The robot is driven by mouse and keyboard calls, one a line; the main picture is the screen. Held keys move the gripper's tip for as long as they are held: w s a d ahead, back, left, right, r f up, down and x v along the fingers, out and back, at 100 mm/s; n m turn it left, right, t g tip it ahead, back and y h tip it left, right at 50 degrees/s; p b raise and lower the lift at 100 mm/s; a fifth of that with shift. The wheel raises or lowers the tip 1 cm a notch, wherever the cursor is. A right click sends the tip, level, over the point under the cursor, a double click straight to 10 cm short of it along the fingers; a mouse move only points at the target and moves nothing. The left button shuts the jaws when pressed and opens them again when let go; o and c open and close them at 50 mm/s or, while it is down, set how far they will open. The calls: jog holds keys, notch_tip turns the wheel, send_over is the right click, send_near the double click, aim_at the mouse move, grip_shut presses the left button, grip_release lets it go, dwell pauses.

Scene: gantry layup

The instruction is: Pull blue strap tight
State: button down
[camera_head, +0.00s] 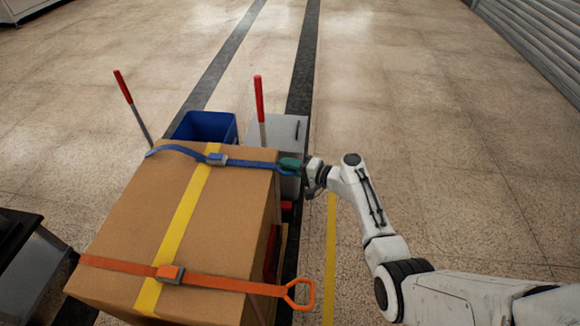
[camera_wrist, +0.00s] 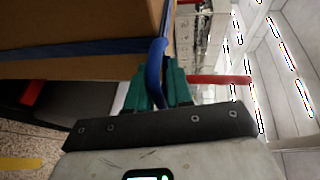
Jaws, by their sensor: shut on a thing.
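The blue strap (camera_head: 245,163) runs across the far part of the top of a large cardboard box (camera_head: 135,220), through a blue-grey buckle (camera_head: 217,159). Its left part bows up a little from the box. My gripper (camera_head: 291,164) is at the box's right edge, shut on the strap's blue end loop. In the wrist view the green fingers (camera_wrist: 160,88) close around the blue loop (camera_wrist: 154,70), and the strap (camera_wrist: 75,48) runs left along the box.
An orange strap (camera_head: 120,265) with an orange buckle and end loop (camera_head: 300,294) crosses the near part of the box. Yellow tape (camera_head: 182,225) runs along its top. Two red-handled posts (camera_head: 259,98), a blue bin (camera_head: 205,127) and a grey cabinet stand behind. Floor at right is clear.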

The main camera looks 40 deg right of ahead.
jog(key=shift+s+d+f, duration=0.1)
jog(key=shift+s+f, duration=0.05)
jog(key=shift+f, duration=0.1)
jog(key=s+d, duration=0.5)
jog(key=s, duration=0.1)
jog(key=shift+s+b, duration=0.2)
jog(key=shift+b, duration=0.25)
jog(key=shift+f, duration=0.1)
jog(key=c, duration=1.2)
grip_release()
jog(key=shift+r, duration=0.2)
